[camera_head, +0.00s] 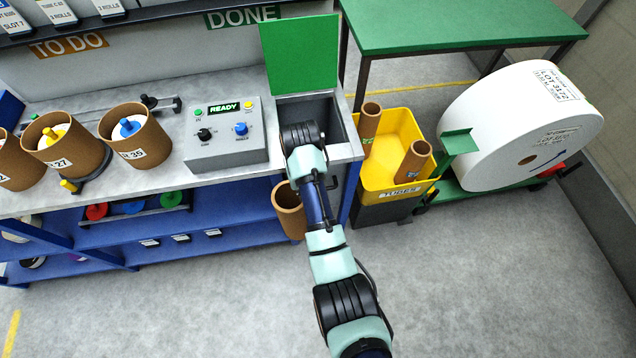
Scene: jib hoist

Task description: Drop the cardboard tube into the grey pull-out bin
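A brown cardboard tube (288,212) shows open end up beside my arm, in front of the bench. My arm covers part of it, and I cannot tell what supports it. A grey-walled bin (347,151) is set into the right end of the bench, below a raised green panel (300,52). My arm reaches across the bin's opening and hides part of its inside. My gripper's fingers are hidden behind my own arm, so their hold on the tube does not show.
A yellow bin (381,184) labelled for tubes holds two tubes, right of the bench. A large white roll (530,120) stands further right. A grey control box (222,135) reads READY. Several cored rolls (135,135) stand on the bench at left. The floor in front is clear.

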